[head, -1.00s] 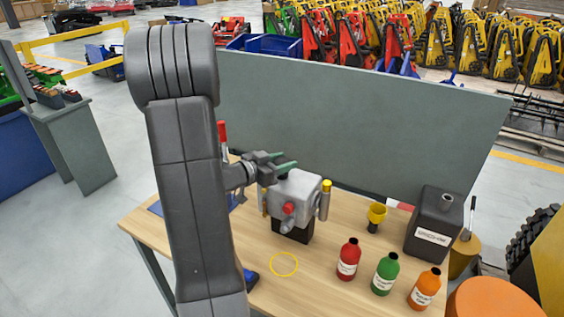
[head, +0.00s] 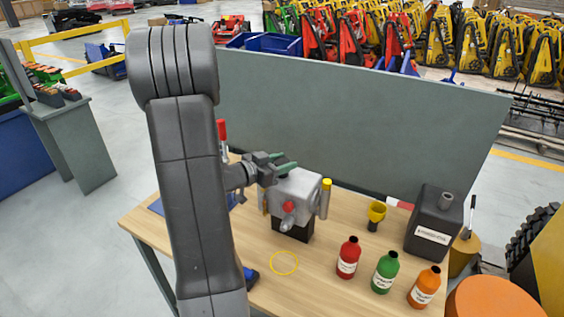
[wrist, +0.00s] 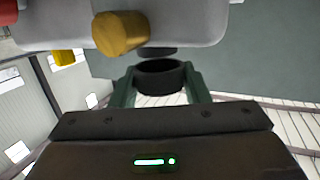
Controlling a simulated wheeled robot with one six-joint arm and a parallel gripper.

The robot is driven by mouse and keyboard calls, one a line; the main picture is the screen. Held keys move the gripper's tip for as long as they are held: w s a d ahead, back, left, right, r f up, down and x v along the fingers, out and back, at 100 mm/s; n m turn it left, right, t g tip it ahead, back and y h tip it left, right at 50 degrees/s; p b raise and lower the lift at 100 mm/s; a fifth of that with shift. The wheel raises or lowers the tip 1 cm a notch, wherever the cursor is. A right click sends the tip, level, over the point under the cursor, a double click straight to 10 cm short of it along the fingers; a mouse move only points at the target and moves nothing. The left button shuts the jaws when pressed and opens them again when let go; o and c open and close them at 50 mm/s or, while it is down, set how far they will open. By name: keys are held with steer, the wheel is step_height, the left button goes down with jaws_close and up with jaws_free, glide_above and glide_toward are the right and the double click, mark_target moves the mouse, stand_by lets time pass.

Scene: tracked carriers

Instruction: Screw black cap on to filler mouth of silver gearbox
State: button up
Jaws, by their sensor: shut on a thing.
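The silver gearbox (head: 297,188) stands on a black block on the wooden bench. My gripper (head: 281,163) is at its top left, fingers level. In the wrist view my green-fingered gripper (wrist: 159,73) is shut on the black cap (wrist: 160,82), one finger on each side. The cap is close to the dark filler mouth (wrist: 157,51) on the gearbox (wrist: 190,22); a narrow gap shows between them in this view. I cannot tell if the two are exactly in line. In the head view the gripper largely hides the cap and the mouth.
A gold plug (wrist: 120,33) sticks out of the gearbox near my fingers. Red (head: 348,258), green (head: 384,272) and orange (head: 424,287) bottles, a yellow funnel (head: 376,213) and a dark can (head: 434,222) stand to the right. A grey panel (head: 350,125) rises behind.

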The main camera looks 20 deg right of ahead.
steer(key=shift+f+b, duration=0.65)
steer(key=shift+f, duration=0.45)
steer(key=o, duration=1)
steer(key=b+v, duration=0.2)
steer(key=v, duration=1.1)
steer(key=shift+s+a, duration=0.15)
steer(key=shift+a, duration=0.2)
steer(key=p+x, duration=0.2)
steer(key=x, duration=1.1)
steer(key=shift+d, duration=0.4)
steer(key=shift+r, duration=0.4)
steer(key=shift+f, duration=0.15)
